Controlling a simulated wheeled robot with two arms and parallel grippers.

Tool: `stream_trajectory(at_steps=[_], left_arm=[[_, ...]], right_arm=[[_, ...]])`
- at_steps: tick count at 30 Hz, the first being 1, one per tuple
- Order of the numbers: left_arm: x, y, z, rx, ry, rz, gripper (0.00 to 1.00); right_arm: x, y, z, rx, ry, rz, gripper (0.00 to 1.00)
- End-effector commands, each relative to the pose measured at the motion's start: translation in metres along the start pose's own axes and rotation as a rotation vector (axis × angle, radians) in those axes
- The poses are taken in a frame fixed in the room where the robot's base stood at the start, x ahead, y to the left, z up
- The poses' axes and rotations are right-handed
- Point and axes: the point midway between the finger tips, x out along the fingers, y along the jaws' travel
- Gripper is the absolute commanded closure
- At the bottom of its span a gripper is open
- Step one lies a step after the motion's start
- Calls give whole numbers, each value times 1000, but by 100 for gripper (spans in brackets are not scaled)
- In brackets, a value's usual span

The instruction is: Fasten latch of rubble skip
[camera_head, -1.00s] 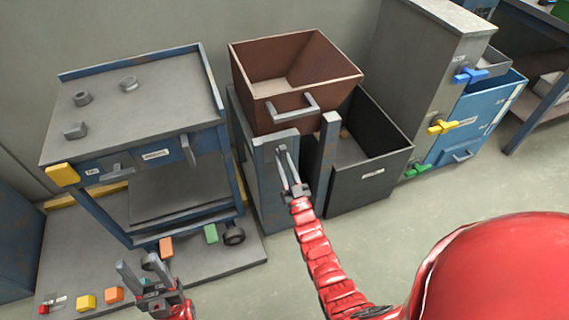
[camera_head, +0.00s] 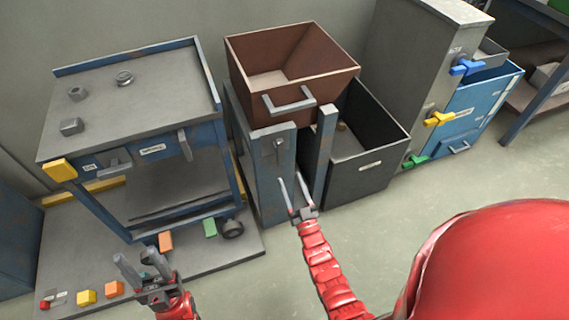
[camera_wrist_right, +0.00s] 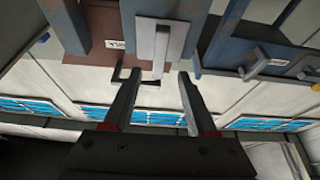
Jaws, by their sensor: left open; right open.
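The rubble skip (camera_head: 292,65) is a brown open-topped bin with a grey handle (camera_head: 290,103) on its front, held between grey-blue posts. The latch (camera_head: 279,146) is a small grey lever on the front of the left post (camera_head: 270,180); in the right wrist view the light-grey lever (camera_wrist_right: 161,45) points down the picture toward the finger gap. My right gripper (camera_head: 291,178) is open and empty, below the latch in the head view; its fingers (camera_wrist_right: 159,77) stand apart from the lever. My left gripper (camera_head: 135,254) is open and empty at lower left.
A dark bin (camera_head: 372,150) stands right of the skip. A blue workbench (camera_head: 130,100) with loose metal parts stands left. A grey cabinet (camera_head: 410,60) with coloured handles is at right. Coloured blocks lie on a low platform (camera_head: 200,262). The floor in front is clear.

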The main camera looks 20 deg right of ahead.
Motion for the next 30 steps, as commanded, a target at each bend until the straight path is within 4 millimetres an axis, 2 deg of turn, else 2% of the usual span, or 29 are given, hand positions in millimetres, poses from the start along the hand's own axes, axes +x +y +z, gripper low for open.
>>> stream_trajectory(at_steps=[3, 6, 12, 17, 26, 29, 30], left_arm=[[2, 0, 0, 0, 0, 0, 48], [2, 0, 0, 0, 0, 0, 48], [2, 0, 0, 0, 0, 0, 48], [2, 0, 0, 0, 0, 0, 48], [2, 0, 0, 0, 0, 0, 48], [2, 0, 0, 0, 0, 0, 48], [2, 0, 0, 0, 0, 0, 48]], right_arm=[[-33, 0, 1, 0, -7, 1, 43], [-54, 0, 0, 0, -1, 1, 43], [-80, 0, 0, 0, 0, 1, 43], [-86, 0, -1, 0, 3, 0, 43], [-84, -1, -4, 0, 13, -1, 43], [-77, -7, -27, 0, 84, -10, 43], [-71, -11, -44, 0, 139, -15, 43]])
